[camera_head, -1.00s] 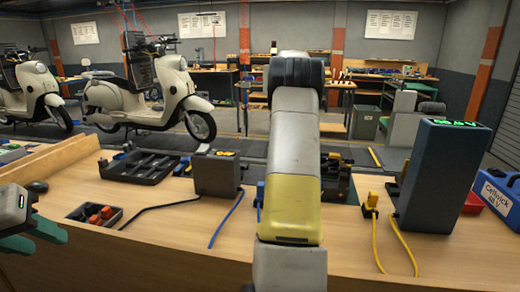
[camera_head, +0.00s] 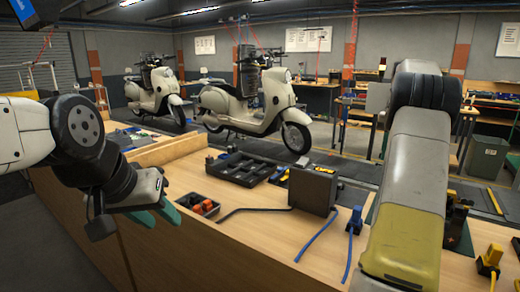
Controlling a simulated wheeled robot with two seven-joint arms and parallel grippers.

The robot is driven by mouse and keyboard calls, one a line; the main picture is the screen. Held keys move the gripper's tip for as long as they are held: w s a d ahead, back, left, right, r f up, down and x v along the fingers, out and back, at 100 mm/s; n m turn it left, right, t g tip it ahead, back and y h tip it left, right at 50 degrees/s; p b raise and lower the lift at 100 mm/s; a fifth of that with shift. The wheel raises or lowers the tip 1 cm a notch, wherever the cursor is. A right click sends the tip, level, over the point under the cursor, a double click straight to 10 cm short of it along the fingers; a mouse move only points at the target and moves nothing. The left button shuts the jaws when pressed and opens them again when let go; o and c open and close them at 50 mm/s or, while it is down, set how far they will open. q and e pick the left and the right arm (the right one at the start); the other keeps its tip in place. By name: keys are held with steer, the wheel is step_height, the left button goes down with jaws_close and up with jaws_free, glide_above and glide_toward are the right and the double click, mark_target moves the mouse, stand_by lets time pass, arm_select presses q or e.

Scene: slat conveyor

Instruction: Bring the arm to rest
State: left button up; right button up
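My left arm comes in from the left in the head view. Its gripper (camera_head: 160,214) hangs beside the left end of the wooden bench (camera_head: 240,245), with green fingers pointing down and to the right. The fingers look a little apart, with nothing between them. My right arm, grey with a yellow section, rises large at the right and hides part of the bench.
On the bench are a black compartment tray (camera_head: 238,169), a small bin with red pieces (camera_head: 197,205), a dark box (camera_head: 313,191), a blue plug (camera_head: 355,218) and a yellow plug (camera_head: 490,258). Cream scooters (camera_head: 262,112) stand behind. The bench's front left is bare.

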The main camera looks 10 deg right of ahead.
steer(key=s+a+r+n+t, duration=0.1)
steer(key=s+a+r, duration=0.2)
steer(key=a, duration=0.4)
steer(key=s+a+r+n+t, duration=0.1)
steer(key=s+a+r+n, duration=0.15)
steer(key=a, duration=0.45)
steer(key=s+a+r+n+t, duration=0.1)
steer(key=s+a+r, duration=0.25)
steer(key=a, duration=0.25)
steer(key=s+a+f+n+t+y, duration=0.1)
steer(key=s+a+f, duration=0.3)
steer(key=s+a, duration=0.4)
steer(key=s+a+f+n+t+y, duration=0.1)
steer(key=s+a+f+n+t, duration=0.1)
steer(key=s+a, duration=0.6)
step_height(320, 180, down, 3)
steer(key=shift+s+r+n, duration=0.2)
steer(key=shift+s+n, duration=0.35)
steer(key=shift+s, duration=0.6)
steer(key=shift+d, duration=0.15)
